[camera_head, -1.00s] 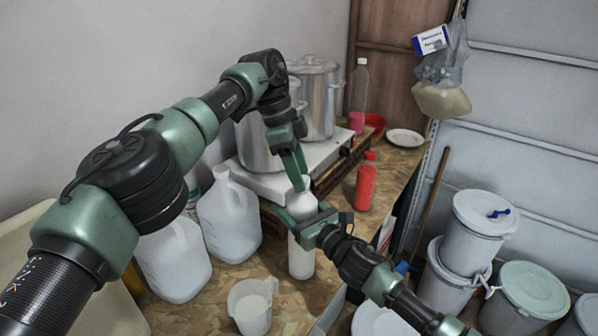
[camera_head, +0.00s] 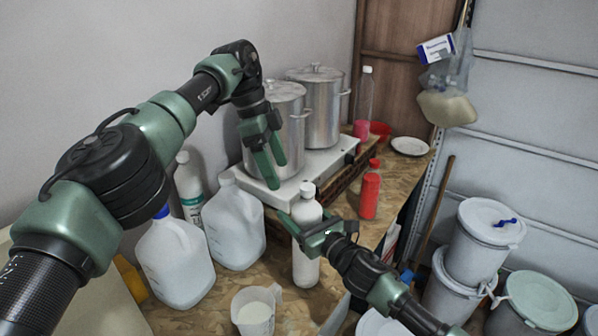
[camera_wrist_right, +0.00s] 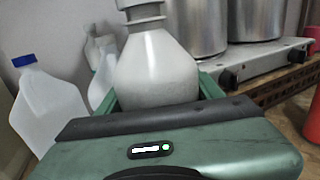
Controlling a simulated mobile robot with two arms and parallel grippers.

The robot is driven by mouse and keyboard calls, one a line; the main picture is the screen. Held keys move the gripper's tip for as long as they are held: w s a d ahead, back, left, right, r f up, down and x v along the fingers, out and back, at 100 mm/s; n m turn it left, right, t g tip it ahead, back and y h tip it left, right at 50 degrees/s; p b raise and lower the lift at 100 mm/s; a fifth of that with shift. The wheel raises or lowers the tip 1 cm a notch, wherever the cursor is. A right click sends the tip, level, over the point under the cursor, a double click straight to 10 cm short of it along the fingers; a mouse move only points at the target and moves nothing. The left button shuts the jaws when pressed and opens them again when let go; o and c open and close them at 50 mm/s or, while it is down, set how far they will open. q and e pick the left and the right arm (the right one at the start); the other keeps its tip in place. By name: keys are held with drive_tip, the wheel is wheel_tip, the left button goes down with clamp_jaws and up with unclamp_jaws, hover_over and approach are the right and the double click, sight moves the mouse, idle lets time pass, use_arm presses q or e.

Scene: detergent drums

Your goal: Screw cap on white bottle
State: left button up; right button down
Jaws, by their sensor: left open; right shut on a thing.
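The white bottle (camera_head: 306,268) stands upright on the wooden worktop in the head view. A white cap (camera_head: 307,188) sits on its neck; I cannot tell how tightly. In the right wrist view the bottle (camera_wrist_right: 156,68) fills the middle, with the cap (camera_wrist_right: 140,10) cut off at the top edge. My right gripper (camera_head: 303,222) is shut around the bottle's upper body. My left gripper (camera_head: 276,176) is open and empty, up and to the left of the cap, apart from it, in front of a steel pot.
Several white jugs (camera_head: 234,225) stand left of the bottle, and a measuring cup (camera_head: 254,312) stands in front. A red bottle (camera_head: 369,195) is to the right. Steel pots (camera_head: 318,115) stand on a white stove (camera_head: 262,185) behind. Drums (camera_head: 478,250) stand at the right.

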use_arm(q)
drive_tip(key=w+a, duration=0.1)
drive_tip(key=a, duration=0.5)
drive_tip(key=shift+a, duration=0.3)
use_arm(e)
drive_tip(key=shift+f, duration=0.15)
drive_tip(key=shift+c, duration=1)
unclamp_jaws()
use_arm(q)
drive_tip(key=shift+w+f, duration=0.1)
drive_tip(key=shift+w, duration=0.05)
use_arm(e)
drive_tip(key=shift+w+a, duration=0.1)
use_arm(q)
wheel_tip(320, 180, down, 2)
drive_tip(key=shift+f+b, duration=0.1)
drive_tip(key=shift+b, duration=1.05)
use_arm(e)
drive_tip(key=v, duration=0.7)
drive_tip(key=shift+s+d, duration=0.25)
drive_tip(key=shift+s, duration=0.05)
